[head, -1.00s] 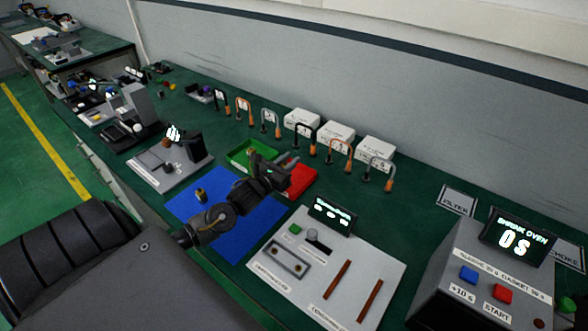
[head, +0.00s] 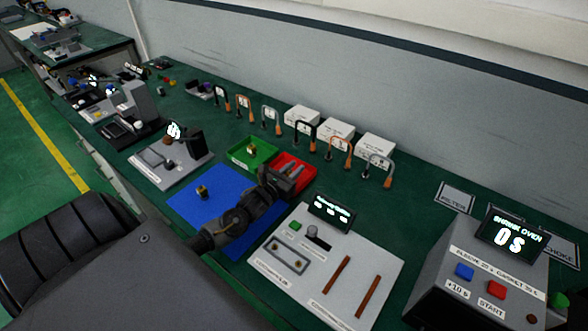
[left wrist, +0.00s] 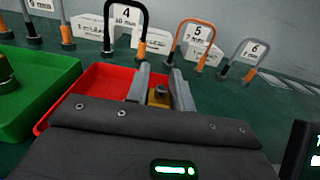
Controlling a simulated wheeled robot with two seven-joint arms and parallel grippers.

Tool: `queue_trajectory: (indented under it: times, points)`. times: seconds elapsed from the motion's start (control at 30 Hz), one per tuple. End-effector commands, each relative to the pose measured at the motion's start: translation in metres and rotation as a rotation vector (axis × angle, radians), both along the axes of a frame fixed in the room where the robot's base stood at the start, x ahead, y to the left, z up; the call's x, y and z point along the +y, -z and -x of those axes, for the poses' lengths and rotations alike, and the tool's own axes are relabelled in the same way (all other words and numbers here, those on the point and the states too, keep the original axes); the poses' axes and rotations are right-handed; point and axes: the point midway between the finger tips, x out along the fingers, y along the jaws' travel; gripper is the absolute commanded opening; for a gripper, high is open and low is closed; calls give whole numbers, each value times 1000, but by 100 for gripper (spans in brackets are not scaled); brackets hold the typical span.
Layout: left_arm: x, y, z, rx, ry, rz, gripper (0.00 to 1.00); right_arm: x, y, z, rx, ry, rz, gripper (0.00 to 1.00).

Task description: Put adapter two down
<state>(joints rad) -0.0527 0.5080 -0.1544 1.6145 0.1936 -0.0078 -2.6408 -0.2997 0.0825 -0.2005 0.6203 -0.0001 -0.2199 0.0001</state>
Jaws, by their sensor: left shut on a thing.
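My left gripper (head: 293,172) is above the red tray (head: 309,182). In the left wrist view, its two grey fingers (left wrist: 158,85) are shut on a small brass adapter (left wrist: 158,97) with a dark top. The adapter is mostly hidden in the head view. Another brass piece (head: 251,150) is in the green tray (head: 237,157), left of the red one. A third brass piece (head: 203,192) stands on the blue mat (head: 186,208). I cannot tell which piece is numbered two. My right gripper is not in view.
Numbered looped stands, such as the orange one (head: 341,152), line the back with white boxes (head: 337,132). A grey panel (head: 335,285) with a display lies right of the mat. The shrink oven (head: 480,270) stands far right.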

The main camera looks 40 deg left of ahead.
Motion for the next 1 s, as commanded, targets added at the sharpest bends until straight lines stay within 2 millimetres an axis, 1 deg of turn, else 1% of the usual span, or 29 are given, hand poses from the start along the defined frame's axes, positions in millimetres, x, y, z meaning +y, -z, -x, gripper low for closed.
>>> queue_trajectory:
  times: [0.27, 0.4, 0.43, 0.57, 0.87, 0.97, 1.0]
  points:
    - [0, 10, 0, -1, 0, 0, 0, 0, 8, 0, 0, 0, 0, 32]
    - [0, 10, 0, -1, 0, 1, 0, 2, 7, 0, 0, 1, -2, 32]
    - [0, 10, 0, 1, 0, 1, 27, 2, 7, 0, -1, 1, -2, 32]
    - [0, 10, 0, 1, 0, 1, 44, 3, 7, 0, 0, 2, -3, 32]
    - [0, 9, 0, 1, 0, 1, 45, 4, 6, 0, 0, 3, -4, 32]
    - [0, -1, 0, 0, 0, 1, 45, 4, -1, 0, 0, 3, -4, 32]
    - [0, -7, 0, 0, 0, 1, 45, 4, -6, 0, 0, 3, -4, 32]
